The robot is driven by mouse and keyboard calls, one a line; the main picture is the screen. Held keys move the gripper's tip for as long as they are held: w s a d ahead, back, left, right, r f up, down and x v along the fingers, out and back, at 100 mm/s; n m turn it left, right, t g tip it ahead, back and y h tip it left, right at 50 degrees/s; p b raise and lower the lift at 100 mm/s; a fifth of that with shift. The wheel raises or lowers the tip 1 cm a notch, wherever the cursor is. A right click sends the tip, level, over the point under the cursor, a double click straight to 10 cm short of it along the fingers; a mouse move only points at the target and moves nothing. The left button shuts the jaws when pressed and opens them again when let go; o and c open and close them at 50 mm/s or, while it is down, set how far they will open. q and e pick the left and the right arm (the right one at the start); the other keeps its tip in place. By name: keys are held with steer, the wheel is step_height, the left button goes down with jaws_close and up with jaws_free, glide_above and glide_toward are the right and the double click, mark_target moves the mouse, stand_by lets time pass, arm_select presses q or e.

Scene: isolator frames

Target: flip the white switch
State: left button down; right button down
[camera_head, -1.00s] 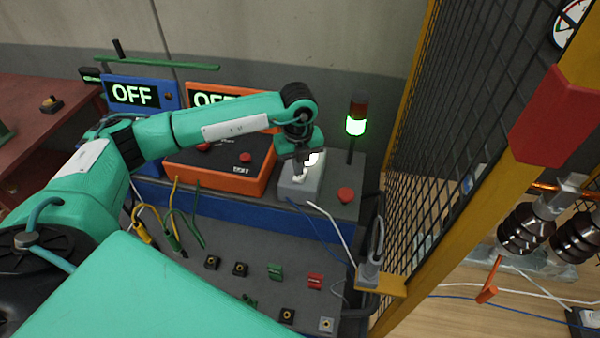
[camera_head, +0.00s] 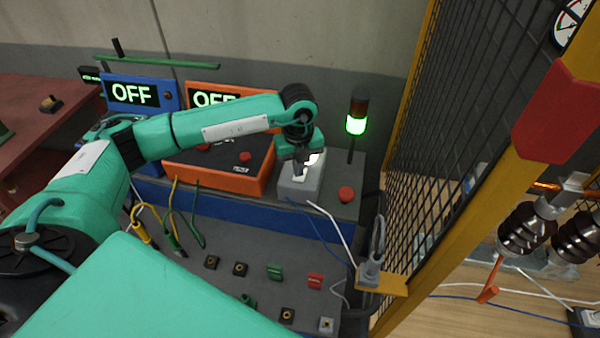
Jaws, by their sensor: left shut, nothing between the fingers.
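The white switch (camera_head: 299,179) sits on top of a small grey box (camera_head: 303,191) at the back right of the bench. Only part of the switch shows, because my left gripper covers it from above. My left gripper (camera_head: 302,174) is shut and empty, pointing down with its fingertips at the switch. Whether the fingertips touch the switch or hover just over it I cannot tell. Which way the switch is tipped is hidden too. My right gripper is not in view.
An orange box (camera_head: 222,180) with red buttons stands left of the switch box. A red button (camera_head: 346,194) and a lit green signal tower (camera_head: 356,125) stand right. OFF displays (camera_head: 134,94) stand behind. A yellow-framed mesh fence (camera_head: 440,150) borders the right; cables cross the front panel.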

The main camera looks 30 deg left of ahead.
arm_select(q)
steer(key=shift+f+b, duration=0.55)
steer(key=shift+f, duration=0.1)
steer(key=shift+r, duration=0.1)
steer(key=shift+r+p, duration=0.5)
steer(key=shift+r, duration=0.25)
steer(key=shift+r+p, duration=1.15)
steer(key=shift+r, duration=1.55)
